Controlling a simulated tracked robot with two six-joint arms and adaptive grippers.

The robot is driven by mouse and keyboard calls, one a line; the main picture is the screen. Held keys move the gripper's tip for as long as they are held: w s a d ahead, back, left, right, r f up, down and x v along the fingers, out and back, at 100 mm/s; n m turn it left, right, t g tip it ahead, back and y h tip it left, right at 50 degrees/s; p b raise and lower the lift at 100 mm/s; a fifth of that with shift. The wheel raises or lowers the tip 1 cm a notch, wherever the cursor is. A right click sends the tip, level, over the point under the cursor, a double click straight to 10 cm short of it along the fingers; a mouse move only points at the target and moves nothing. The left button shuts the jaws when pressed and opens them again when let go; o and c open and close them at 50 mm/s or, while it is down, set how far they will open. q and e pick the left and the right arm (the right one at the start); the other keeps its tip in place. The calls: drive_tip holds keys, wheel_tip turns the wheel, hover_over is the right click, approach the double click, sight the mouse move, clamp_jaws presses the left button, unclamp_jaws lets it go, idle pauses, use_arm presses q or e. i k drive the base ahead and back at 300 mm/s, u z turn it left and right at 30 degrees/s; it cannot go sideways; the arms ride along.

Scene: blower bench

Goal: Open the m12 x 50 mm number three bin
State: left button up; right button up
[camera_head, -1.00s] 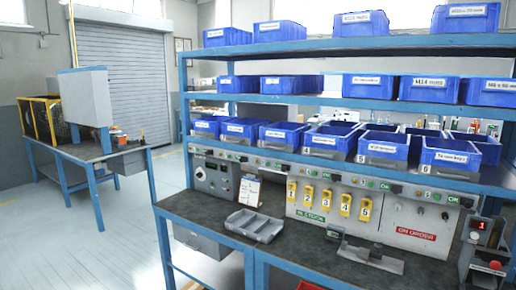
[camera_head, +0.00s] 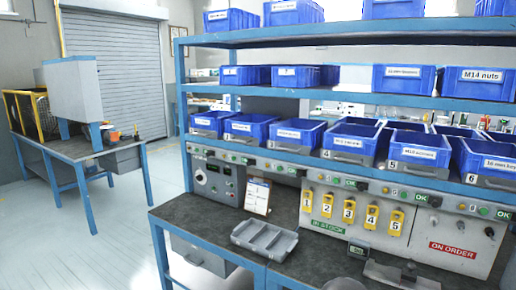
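The lower shelf of the rack holds a row of blue bins with white labels. The third bin from the left (camera_head: 304,136) fits the place of number three, but its label is too small to read. A grey plate (camera_head: 290,147) shows low on its front. The neighbouring bin to its right (camera_head: 350,143) is marked 4, then bins marked 5 (camera_head: 414,149) and 6 (camera_head: 488,160). Two bins (camera_head: 247,129) (camera_head: 209,123) stand to its left. Neither gripper is in view.
Below the bins runs a grey control strip (camera_head: 400,190) with green OK marks and buttons. Yellow numbered tags (camera_head: 349,211) hang under it. A grey divided tray (camera_head: 265,238) and a clipboard (camera_head: 257,195) rest on the dark bench. Open floor (camera_head: 90,250) lies left.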

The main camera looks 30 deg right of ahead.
sight(304, 137)
drive_tip(key=z, duration=0.15)
drive_tip(key=i, duration=0.9)
drive_tip(key=z, duration=0.7)
